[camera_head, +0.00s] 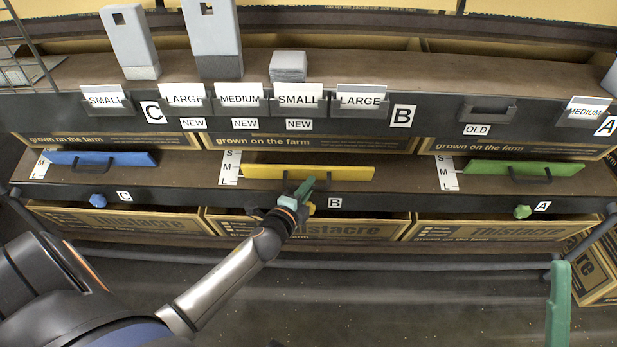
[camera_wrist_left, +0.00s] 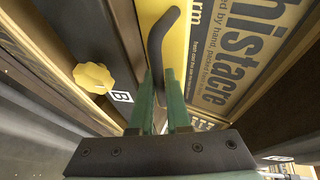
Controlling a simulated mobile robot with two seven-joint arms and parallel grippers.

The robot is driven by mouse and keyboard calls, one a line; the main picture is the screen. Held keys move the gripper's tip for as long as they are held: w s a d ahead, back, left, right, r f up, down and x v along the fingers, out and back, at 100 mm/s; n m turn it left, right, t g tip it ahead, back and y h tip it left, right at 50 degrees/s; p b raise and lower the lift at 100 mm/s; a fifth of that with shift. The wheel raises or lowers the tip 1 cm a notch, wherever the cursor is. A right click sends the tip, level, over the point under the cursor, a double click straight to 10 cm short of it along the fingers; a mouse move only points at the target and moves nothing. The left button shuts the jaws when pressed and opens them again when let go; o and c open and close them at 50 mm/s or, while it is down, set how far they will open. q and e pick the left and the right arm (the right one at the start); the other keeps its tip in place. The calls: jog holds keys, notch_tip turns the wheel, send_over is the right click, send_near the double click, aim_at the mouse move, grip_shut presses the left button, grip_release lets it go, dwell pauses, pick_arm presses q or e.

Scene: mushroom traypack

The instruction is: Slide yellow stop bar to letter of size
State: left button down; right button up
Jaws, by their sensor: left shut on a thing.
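The yellow stop bar (camera_head: 345,173) lies across the middle bay of the lower shelf. Its left end is beside the S-M-L letter strip (camera_head: 229,168), nearest the M. My left gripper (camera_head: 306,187) is at the bar's dark handle, which it partly hides. In the left wrist view, the black curved handle (camera_wrist_left: 157,50) runs down between my green fingers (camera_wrist_left: 162,98), which are shut on it. The yellow bar also shows behind it (camera_wrist_left: 178,45). A green finger of my right gripper (camera_head: 559,300) shows at lower right, away from the bar; its opening is unclear.
A blue bar (camera_head: 125,158) lies in the left bay, a green bar (camera_head: 540,168) in the right. A yellow knob (camera_wrist_left: 93,77) sits beside the B label (camera_wrist_left: 121,97). Size cards, including LARGE (camera_head: 361,101) by the upper B, line the upper shelf. Boxes stand below.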

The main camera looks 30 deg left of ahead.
pick_arm(q)
jog(key=shift+s+d+f, duration=0.2)
jog(key=shift+s+d, duration=0.2)
jog(key=shift+s, duration=0.25)
pick_arm(e)
jog(key=shift+s+d+f, duration=0.15)
jog(key=shift+s, duration=0.2)
pick_arm(q)
jog(key=c, duration=0.9)
grip_release()
jog(key=p+v, duration=0.2)
jog(key=v, duration=1)
jog(key=shift+s+r, duration=0.1)
jog(key=shift+s, duration=0.15)
pick_arm(e)
notch_tip(320, 180, up, 3)
jog(key=shift+d+f, duration=0.1)
jog(key=shift+d, duration=0.05)
